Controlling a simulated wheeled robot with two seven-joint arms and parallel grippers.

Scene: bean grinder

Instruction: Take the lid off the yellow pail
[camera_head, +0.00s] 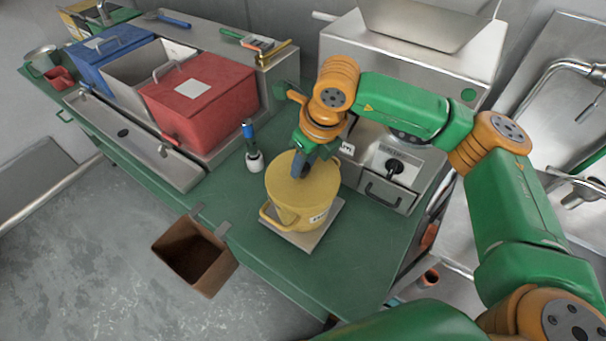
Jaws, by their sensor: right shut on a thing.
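The yellow pail (293,213) stands upright on a flat square metal plate (317,231) on the green bench. Its yellow lid (311,188) covers the top, and a handle shows on the pail's left side. My right gripper (301,170) reaches down onto the middle of the lid, shut on the lid's grip, which the fingers mostly hide. From this angle I cannot tell whether the lid is lifted at all from the rim. My left gripper is not in view.
A small white pot with a blue-topped tool (252,150) stands just left of the pail. A brown open bin (207,262) hangs at the bench's front edge. Red (203,103) and blue (111,58) lidded bins stand left; a steel machine (390,150) stands behind right.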

